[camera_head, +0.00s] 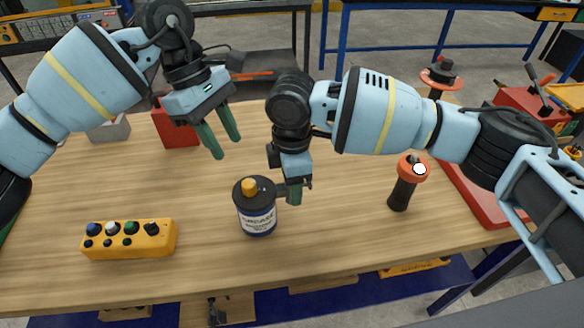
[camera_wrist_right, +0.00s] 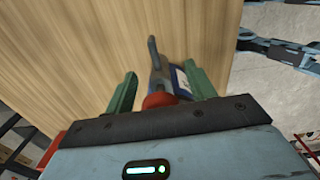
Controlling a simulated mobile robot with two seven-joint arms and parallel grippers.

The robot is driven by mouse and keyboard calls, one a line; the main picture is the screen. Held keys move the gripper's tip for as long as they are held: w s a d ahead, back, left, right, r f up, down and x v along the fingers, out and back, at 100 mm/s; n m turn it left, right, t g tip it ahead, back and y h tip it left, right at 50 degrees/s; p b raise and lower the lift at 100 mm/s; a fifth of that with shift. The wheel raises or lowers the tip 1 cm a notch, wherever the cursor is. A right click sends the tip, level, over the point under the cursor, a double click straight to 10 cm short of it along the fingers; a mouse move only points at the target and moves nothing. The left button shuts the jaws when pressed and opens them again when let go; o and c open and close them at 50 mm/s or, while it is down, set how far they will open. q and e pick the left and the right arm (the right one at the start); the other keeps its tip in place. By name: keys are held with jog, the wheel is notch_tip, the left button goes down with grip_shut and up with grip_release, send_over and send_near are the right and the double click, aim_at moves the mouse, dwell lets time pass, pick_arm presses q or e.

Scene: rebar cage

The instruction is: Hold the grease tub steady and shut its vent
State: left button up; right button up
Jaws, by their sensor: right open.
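The grease tub (camera_head: 257,212) stands upright on the table, dark blue with a white label, a black lid and a yellow-orange knob (camera_head: 249,186) on top. I cannot tell whether the vent is open. My left gripper (camera_head: 226,147) is open and empty, above the table behind and left of the tub. My right gripper (camera_head: 294,192) is open close beside the tub's right side. In the right wrist view, a red-orange part (camera_wrist_right: 160,98) and a blue-and-white part (camera_wrist_right: 181,80) show between its open fingers; contact is unclear.
A yellow button box (camera_head: 130,240) lies left of the tub. A black handle with an orange top (camera_head: 403,185) stands to the right. A red box (camera_head: 178,128) and a grey block (camera_head: 110,130) are at the back left. The wooden table (camera_head: 330,230) is clear in front.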

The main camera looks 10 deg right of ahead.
jog(key=shift+f, duration=0.4)
